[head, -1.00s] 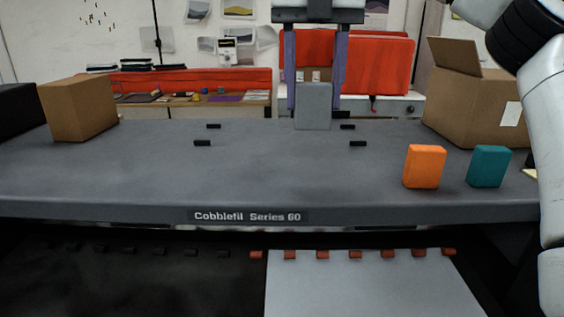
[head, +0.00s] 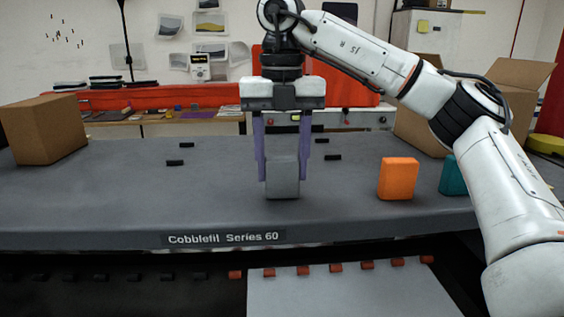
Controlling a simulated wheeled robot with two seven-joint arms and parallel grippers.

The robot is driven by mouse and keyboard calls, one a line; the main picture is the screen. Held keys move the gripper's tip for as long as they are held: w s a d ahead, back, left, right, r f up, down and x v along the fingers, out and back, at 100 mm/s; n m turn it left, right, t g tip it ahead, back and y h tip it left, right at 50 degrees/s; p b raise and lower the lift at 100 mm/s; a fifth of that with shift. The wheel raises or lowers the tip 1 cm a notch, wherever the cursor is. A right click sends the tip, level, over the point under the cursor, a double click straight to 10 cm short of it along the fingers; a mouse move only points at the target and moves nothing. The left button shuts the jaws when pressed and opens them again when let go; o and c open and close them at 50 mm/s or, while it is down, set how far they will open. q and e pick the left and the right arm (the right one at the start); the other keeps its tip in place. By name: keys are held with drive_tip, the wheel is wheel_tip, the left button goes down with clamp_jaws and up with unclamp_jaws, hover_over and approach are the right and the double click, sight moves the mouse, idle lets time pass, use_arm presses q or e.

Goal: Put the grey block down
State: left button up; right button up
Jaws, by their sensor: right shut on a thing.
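The grey block (head: 282,180) is upright between the two purple fingers of my right gripper (head: 283,180), which is shut on it. The block is near the front edge of the dark grey table (head: 120,205), in front of the black markers and left of the orange block. Its bottom is at or just above the tabletop; I cannot tell whether it touches. My right arm comes in from the right and the gripper points down. My left gripper is not in view.
An orange block (head: 397,179) stands to the right, with a teal block (head: 453,177) beyond it, partly hidden by my arm. Small black markers (head: 174,162) lie on the table. Cardboard boxes stand at the left (head: 45,130) and right (head: 520,90). The table's left middle is clear.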

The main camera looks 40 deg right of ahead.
sight(282, 158)
drive_tip(key=o, duration=1)
drive_tip(key=shift+f, duration=0.1)
drive_tip(key=shift+o, duration=0.2)
wheel_tip(282, 158, up, 12)
